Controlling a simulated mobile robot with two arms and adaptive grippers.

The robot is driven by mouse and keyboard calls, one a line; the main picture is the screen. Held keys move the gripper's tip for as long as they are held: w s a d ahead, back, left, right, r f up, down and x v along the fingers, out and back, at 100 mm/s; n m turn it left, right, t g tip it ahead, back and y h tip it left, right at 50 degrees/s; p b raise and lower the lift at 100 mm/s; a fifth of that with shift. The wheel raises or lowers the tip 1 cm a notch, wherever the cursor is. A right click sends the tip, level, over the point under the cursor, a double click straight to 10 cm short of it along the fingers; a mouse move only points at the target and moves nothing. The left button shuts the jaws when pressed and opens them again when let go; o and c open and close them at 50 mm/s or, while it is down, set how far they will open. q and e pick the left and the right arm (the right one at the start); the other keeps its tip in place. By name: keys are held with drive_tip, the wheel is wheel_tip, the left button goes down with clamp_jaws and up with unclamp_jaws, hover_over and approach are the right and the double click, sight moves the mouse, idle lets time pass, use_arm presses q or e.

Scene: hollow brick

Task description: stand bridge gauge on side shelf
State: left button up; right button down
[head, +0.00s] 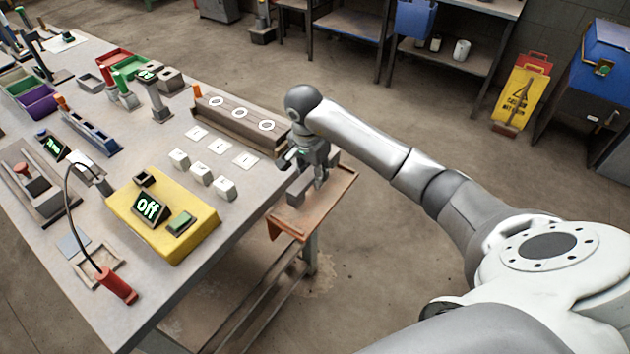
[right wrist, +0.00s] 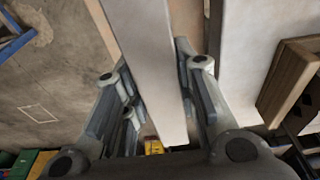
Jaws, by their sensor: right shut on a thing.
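My right gripper (head: 312,178) is at the side shelf (head: 335,192), a small rust-brown ledge at the bench's right edge. In the right wrist view, the gripper (right wrist: 155,88) is shut on a long pale grey bar, which I take for the bridge gauge (right wrist: 146,50). The bar runs between the fingers. In the head view the gauge shows as a grey piece (head: 297,190) under the fingers, low over the shelf. I cannot tell whether it touches the shelf. The gripper partly hides it. My left gripper is not in view.
A long brown block with white rings (head: 240,118) stands on the bench just left of the gripper. White cubes (head: 200,173), flat white cards (head: 220,147) and a yellow box reading "off" (head: 162,218) lie nearby. The floor beyond the shelf is clear.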

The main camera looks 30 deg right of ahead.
sight(315, 194)
drive_tip(key=shift+s+a+f, duration=0.1)
drive_tip(key=shift+s+f, duration=0.2)
drive_tip(key=shift+s, duration=0.05)
wheel_tip(315, 194, down, 2)
drive_tip(key=shift+f+p, duration=0.15)
drive_tip(key=shift+p, duration=0.45)
drive_tip(key=shift+w+f, duration=0.1)
drive_tip(key=shift+f, duration=0.2)
drive_tip(key=shift+f, duration=0.2)
drive_tip(key=c, duration=1.1)
unclamp_jaws()
drive_tip(key=shift+c, duration=0.2)
drive_tip(key=shift+r, duration=0.1)
